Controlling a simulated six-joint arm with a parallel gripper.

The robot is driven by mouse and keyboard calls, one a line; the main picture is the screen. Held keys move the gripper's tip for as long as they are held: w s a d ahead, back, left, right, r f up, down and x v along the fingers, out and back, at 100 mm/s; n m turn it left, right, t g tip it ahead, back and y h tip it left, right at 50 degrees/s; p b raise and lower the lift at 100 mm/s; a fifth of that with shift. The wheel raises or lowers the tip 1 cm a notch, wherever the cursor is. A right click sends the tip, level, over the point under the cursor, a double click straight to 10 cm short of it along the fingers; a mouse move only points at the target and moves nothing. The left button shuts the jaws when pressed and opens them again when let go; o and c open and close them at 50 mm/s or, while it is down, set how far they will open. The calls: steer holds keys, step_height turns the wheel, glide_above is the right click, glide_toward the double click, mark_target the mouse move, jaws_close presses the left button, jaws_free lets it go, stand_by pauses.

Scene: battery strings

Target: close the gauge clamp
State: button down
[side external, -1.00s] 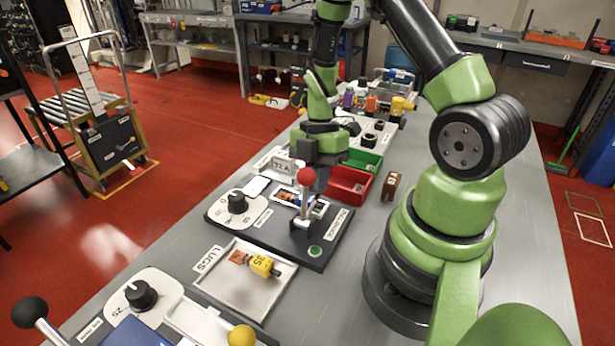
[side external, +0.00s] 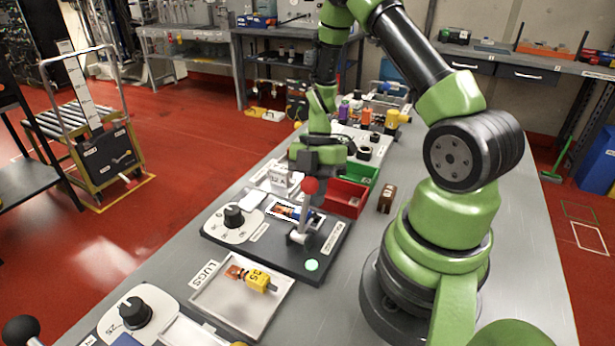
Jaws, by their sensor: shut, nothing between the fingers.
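The gauge clamp is on a dark board (side external: 275,258) on the grey bench. Its lever with a red ball knob (side external: 310,185) stands steeply up from a pale pivot (side external: 297,238). A small orange and blue piece (side external: 290,212) lies in the white-framed slot behind the lever. My gripper (side external: 318,178) is shut and empty, pointing down right behind the red knob. The knob partly covers the fingertips, so I cannot tell whether they touch the lever.
A black dial (side external: 234,215) is on the board's left. The white LUGS tray (side external: 222,308) in front holds a yellow and orange lug (side external: 259,280). A red bin (side external: 345,197) and a green bin (side external: 364,173) stand behind, with a brown block (side external: 387,198) to their right.

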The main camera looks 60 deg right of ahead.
steer(key=v, duration=0.9)
steer(key=a+r+m+t+h, duration=0.2)
steer(key=a+r+m, duration=0.25)
steer(key=r, duration=0.35)
steer(key=s+a+r+m+t+h, duration=0.1)
steer(key=s+a+r+m+t, duration=0.5)
steer(key=m, duration=1)
steer(key=s+a+r, duration=0.2)
steer(key=a+r, duration=0.1)
steer(key=a, duration=0.1)
steer(key=shift+s+r+t, duration=0.2)
steer(key=shift+r+t, duration=0.05)
steer(key=shift+t, duration=0.15)
